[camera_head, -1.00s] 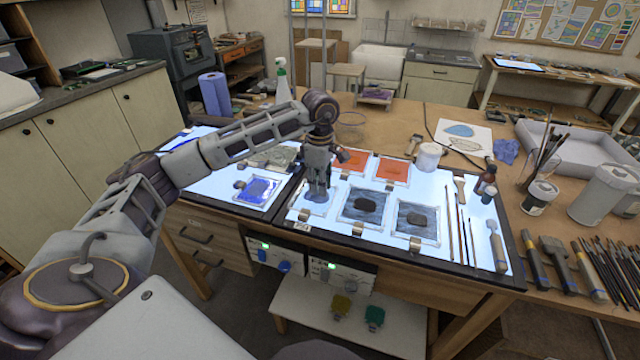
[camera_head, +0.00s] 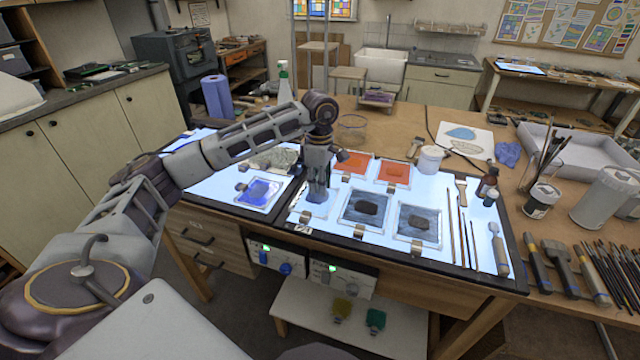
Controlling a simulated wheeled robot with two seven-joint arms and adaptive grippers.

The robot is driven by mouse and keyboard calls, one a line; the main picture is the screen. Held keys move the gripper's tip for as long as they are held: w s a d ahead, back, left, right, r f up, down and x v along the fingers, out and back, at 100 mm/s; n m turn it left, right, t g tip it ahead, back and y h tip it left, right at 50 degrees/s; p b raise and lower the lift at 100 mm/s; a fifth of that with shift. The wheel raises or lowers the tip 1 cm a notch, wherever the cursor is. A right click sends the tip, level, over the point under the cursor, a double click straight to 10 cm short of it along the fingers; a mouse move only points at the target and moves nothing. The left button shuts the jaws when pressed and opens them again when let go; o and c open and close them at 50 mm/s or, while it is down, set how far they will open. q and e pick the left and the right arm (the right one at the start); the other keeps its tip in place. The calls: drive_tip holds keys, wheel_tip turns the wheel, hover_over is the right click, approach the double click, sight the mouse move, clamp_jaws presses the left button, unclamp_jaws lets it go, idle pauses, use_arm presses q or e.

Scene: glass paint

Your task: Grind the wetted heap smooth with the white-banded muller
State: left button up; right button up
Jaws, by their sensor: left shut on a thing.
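My left gripper (camera_head: 318,190) points straight down over the front left glass plate of the right light panel. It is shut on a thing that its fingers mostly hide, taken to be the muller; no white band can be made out. A blue-grey patch of paint (camera_head: 313,211) shows around the foot of the gripper on that plate. Whether the muller's face touches the glass cannot be told. My right gripper is not in view.
Two plates with dark heaps (camera_head: 367,208) (camera_head: 419,222) lie just right of the gripper. Orange plates (camera_head: 394,171) lie behind, and a blue plate (camera_head: 259,192) lies left.

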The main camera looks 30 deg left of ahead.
use_arm(q)
drive_tip(key=shift+a+f, duration=0.1)
drive_tip(key=shift+f, duration=0.05)
drive_tip(key=shift+s+a, duration=0.2)
drive_tip(key=shift+a, duration=0.75)
drive_tip(key=shift+s+a, duration=0.1)
drive_tip(key=shift+s, duration=0.05)
drive_tip(key=shift+s+a+b, duration=0.2)
drive_tip(key=shift+s+b, duration=0.1)
drive_tip(key=shift+s, duration=0.2)
drive_tip(key=shift+d, duration=0.15)
drive_tip(key=shift+s+d+f, duration=0.1)
drive_tip(key=shift+s+d, duration=0.4)
drive_tip(key=shift+d, duration=0.05)
drive_tip(key=shift+d, duration=0.2)
clamp_jaws()
